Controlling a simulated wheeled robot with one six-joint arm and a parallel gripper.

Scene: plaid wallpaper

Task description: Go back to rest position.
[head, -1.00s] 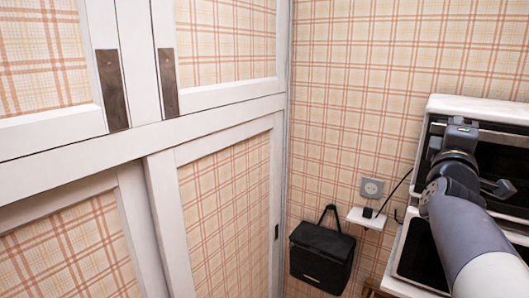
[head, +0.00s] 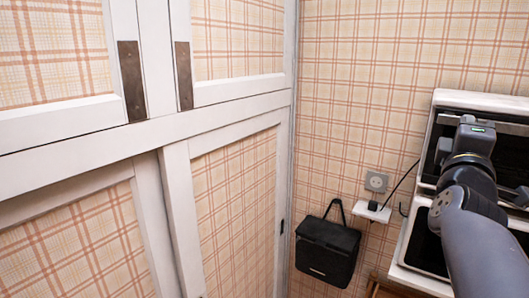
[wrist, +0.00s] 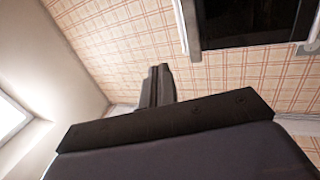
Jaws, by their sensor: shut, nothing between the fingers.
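My gripper (wrist: 160,76) shows in the wrist view, with its two dark fingers together and nothing between them. It points toward the plaid wall and touches nothing that I can see. In the head view my arm reaches up at the right, in front of the white oven unit (head: 452,97). My fingertips cannot be made out there. In the wrist view a dark panel with a white edge (wrist: 183,28) is at the top right.
A white cupboard with plaid panels (head: 236,92) fills the left. A black bag (head: 327,250) hangs on the wall below a socket (head: 376,181) and a small white shelf (head: 371,212) with a cable.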

